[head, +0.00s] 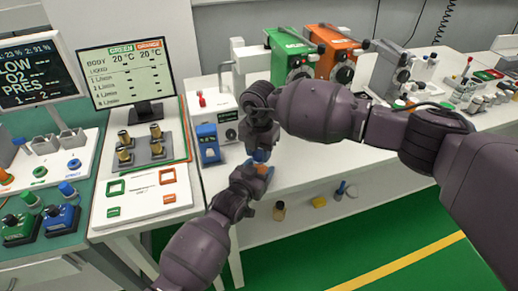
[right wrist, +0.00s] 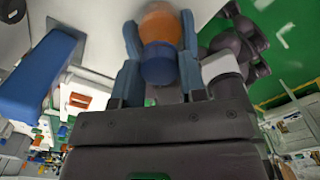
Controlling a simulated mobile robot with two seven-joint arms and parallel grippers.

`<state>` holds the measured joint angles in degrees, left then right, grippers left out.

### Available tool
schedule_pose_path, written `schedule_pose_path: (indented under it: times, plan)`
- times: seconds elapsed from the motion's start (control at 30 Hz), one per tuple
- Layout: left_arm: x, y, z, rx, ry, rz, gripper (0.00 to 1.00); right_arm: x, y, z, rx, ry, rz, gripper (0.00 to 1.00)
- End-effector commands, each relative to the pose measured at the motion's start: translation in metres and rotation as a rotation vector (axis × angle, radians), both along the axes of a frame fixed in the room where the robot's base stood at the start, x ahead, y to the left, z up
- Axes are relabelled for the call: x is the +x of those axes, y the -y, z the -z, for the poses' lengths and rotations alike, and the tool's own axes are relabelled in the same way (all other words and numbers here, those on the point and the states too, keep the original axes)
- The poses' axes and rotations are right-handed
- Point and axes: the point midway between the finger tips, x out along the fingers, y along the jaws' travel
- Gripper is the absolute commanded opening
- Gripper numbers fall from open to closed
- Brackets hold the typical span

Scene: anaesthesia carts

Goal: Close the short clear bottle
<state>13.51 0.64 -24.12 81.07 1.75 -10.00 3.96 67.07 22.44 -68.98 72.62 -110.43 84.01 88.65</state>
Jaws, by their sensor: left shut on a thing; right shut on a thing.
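My left gripper (head: 264,172) and right gripper (head: 261,155) meet over the front of the white cart. The left comes in from below and the right points down from above. In the right wrist view, the blue fingers of my right gripper (right wrist: 160,45) are shut on a blue cap-like part (right wrist: 160,68). A rounded orange part (right wrist: 160,24) lies directly beyond it, apparently in line. An orange bit also shows between the grippers in the head view (head: 262,169), at my left gripper. The grippers hide most of the held things, and I cannot make out clear bottle walls or a gap.
A blue device (head: 207,143) stands just left of the grippers. Green (head: 290,52) and orange (head: 332,48) vaporizers stand behind. The white top (head: 330,120) right of the grippers is mostly clear.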

Motion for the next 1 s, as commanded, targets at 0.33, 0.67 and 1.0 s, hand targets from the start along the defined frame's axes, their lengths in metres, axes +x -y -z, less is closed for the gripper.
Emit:
schedule_pose_path:
  times: [0.33,0.67,1.0]
  plan:
    - [-0.0001,-0.0001,0.0002,0.0,0.0,0.0,0.0,0.0,0.0,0.0,0.0,0.0,0.293,0.17]
    - [-0.0001,-0.0001,0.0002,0.0,-0.001,0.0,0.0,0.0,0.0002,0.0002,0.0,-0.001,0.789,0.17]
    - [-0.0001,-0.0003,0.0004,0.0,-0.001,0.0,0.0,-0.0001,0.0003,0.0007,-0.001,-0.001,1.273,0.17]
